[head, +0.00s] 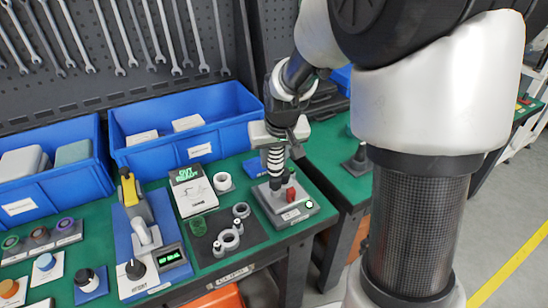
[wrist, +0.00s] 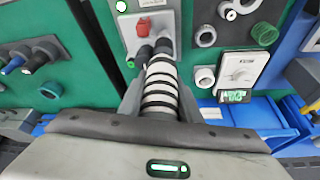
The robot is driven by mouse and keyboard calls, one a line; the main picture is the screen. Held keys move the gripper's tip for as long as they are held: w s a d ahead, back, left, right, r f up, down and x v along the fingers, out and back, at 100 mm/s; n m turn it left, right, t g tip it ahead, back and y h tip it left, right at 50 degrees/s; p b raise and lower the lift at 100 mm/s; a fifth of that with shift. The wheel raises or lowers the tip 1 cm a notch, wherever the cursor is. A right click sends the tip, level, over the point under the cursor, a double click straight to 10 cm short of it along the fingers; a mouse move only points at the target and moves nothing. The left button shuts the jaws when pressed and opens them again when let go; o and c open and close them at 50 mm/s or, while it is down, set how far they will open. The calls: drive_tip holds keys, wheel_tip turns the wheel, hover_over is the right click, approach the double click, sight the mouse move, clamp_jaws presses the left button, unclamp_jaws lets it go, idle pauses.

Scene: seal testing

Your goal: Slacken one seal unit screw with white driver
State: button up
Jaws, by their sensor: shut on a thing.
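My gripper (head: 280,132) is shut on the white driver, whose handle has white and black bands (head: 275,160). The driver stands roughly upright over the seal unit. The seal unit is a grey block (head: 268,206) with a red part (head: 291,194) on top and a small lit green spot. The driver's dark lower end comes down at the unit, left of the red part in the head view. In the wrist view the banded driver (wrist: 160,88) sits between the fingers, with the seal unit (wrist: 172,14) beyond. The screw and the driver's tip contact are hidden.
A dark mat (head: 240,244) with grey rings lies left of the unit. A white display box (head: 190,192) and a blue-based device with a yellow lever (head: 131,196) stand further left. Blue bins (head: 190,142) line the back. A second green bench is at right.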

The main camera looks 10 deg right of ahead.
drive_tip(key=shift+f+b, duration=0.3)
idle(0.6)
drive_tip(key=shift+r, duration=0.15)
idle(0.5)
drive_tip(key=shift+r+p, duration=2.6)
drive_tip(key=shift+r, duration=0.95)
